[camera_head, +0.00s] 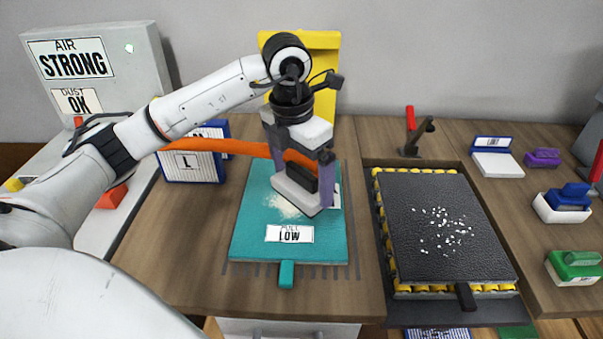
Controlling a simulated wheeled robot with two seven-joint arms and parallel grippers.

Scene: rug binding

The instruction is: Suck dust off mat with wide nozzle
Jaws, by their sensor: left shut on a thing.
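My left gripper (307,178) reaches in from the left and points down over the teal mat (255,245). It is shut on the wide nozzle (296,192), a grey-white block with a dark top. The nozzle sits at or just above the mat, right of a pale dust patch (283,206); I cannot tell if it touches. An orange hose (225,146) runs from the left to behind the gripper. The mat carries a label reading "LOW" (290,234) and a teal front tab (286,273). My right gripper is not in view.
A black mat (440,215) with white specks lies on yellow rollers at the right. A grey unit (100,60) labelled "AIR STRONG" and "DUST OK" stands back left. A yellow panel (325,85) stands behind the teal mat. Blue, purple and green tools (574,264) line the right side.

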